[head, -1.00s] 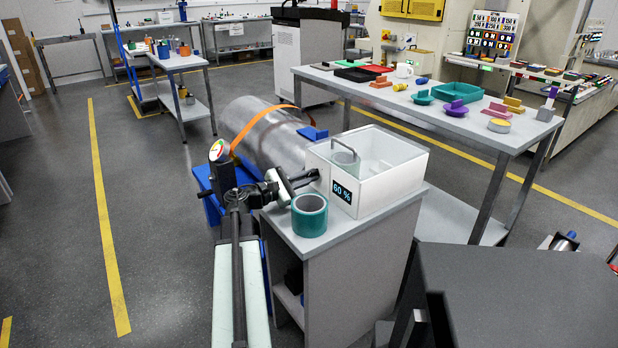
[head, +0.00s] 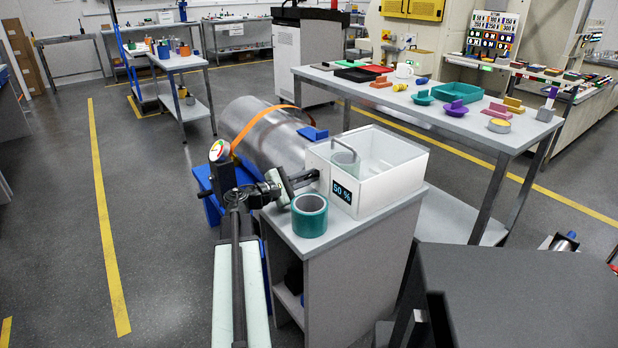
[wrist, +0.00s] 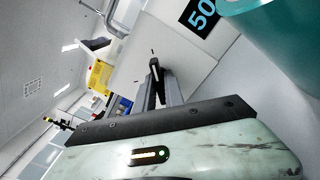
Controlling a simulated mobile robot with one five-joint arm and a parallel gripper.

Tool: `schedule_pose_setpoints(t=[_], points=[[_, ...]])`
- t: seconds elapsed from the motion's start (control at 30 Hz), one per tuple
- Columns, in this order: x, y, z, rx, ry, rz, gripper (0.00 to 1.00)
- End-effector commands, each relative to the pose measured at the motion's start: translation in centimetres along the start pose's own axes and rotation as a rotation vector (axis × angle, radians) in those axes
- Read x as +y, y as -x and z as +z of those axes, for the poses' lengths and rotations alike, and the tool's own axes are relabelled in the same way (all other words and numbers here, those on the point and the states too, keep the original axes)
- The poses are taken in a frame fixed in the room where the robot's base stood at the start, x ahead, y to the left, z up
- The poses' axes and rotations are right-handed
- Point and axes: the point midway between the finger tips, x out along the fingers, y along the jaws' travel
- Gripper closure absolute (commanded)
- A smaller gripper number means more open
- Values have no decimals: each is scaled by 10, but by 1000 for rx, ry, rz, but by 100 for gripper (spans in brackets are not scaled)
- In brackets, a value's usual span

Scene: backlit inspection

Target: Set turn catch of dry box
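The dry box (head: 385,187) is a white open-topped box on a grey cabinet, with a curved metal handle or tube over it. Its display (head: 342,192) reads 50 %, and the display also shows partly in the wrist view (wrist: 203,14). In the wrist view the turn catch (wrist: 154,68), a small dark piece with a pale line, stands at the box's pale wall (wrist: 195,65). My gripper (head: 314,178) reaches the box's left side. Its two fingers (wrist: 158,88) lie either side of the catch and appear closed on it; the contact is partly hidden.
A teal tape roll (head: 309,222) stands on the cabinet top (head: 345,232), close to my gripper and the box. A metal cylinder with an orange strap (head: 270,135) lies behind. A long table (head: 480,130) with coloured parts is at right. Open floor (head: 160,240) is at left.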

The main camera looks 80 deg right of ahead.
Motion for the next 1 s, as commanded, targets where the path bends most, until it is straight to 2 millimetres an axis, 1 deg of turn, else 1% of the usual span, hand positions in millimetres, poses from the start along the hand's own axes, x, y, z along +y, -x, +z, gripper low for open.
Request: schedule_pose_setpoints(t=[0.03, 0.07, 0.37, 0.47, 0.6, 0.73, 0.87, 1.0], points=[[0, 0, 0, 0, 0, 0, 70], [0, 0, 0, 0, 1, 0, 68], [0, 1, 0, -1, 2, 2, 68], [0, 12, 0, 1, 2, 3, 68], [0, 41, 0, 1, 2, 3, 68], [0, 64, 0, 1, 2, 3, 68], [0, 76, 0, 0, 2, 1, 68], [0, 79, 0, -1, 2, 1, 68]])
